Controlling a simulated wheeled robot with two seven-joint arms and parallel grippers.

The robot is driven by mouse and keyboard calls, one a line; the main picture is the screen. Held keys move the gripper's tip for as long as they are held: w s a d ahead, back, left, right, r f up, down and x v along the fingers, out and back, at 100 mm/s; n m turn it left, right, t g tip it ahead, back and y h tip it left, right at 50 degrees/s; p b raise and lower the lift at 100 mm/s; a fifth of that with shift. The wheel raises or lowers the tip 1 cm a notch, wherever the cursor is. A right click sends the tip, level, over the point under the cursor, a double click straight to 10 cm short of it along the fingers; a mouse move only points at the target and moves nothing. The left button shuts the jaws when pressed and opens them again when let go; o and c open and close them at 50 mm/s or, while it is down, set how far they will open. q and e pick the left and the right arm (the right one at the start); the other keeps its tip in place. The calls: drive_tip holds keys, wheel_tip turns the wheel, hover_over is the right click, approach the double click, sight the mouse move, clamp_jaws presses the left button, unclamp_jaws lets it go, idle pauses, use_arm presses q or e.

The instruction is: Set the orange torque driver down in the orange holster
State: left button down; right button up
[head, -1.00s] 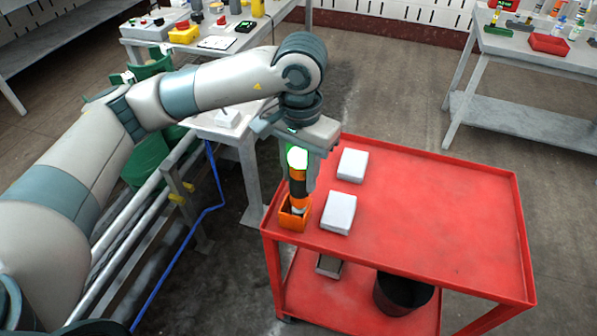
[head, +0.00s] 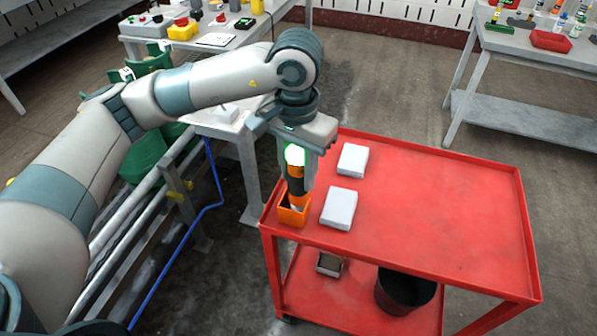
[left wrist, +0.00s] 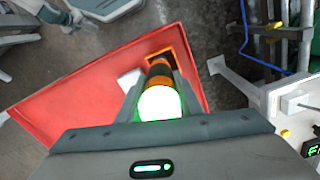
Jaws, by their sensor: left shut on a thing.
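The orange torque driver (head: 296,185) hangs upright in my left gripper (head: 297,164). It has an orange and black body and a glowing white-green top. My left gripper is shut on it. The orange holster (head: 293,217) is a small open box on the near left corner of the red cart's top. The driver's lower end is at the holster's mouth; how deep it sits is hard to tell. In the left wrist view the driver (left wrist: 160,98) points down at the holster (left wrist: 178,55), whose dark opening partly shows beyond it. My right gripper is not in view.
Two white boxes stand on the red cart (head: 440,210) close right of the holster, the near one (head: 339,208) and the far one (head: 352,160). The rest of the cart top is clear. A black bin (head: 405,292) stands on its lower shelf.

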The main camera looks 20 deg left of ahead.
use_arm(q)
drive_tip(key=shift+s+a+f, duration=0.1)
drive_tip(key=shift+s+f, duration=0.2)
drive_tip(key=shift+f, duration=0.3)
drive_tip(key=c, duration=1.6)
unclamp_jaws()
drive_tip(key=o, duration=0.4)
drive_tip(key=shift+w, duration=0.1)
drive_tip(key=shift+w+a, duration=0.1)
drive_tip(key=shift+w, duration=0.05)
drive_tip(key=shift+r, duration=0.15)
wheel_tip(320, 180, up, 17)
drive_tip(key=shift+r+b, duration=0.1)
drive_tip(key=shift+b, duration=0.7)
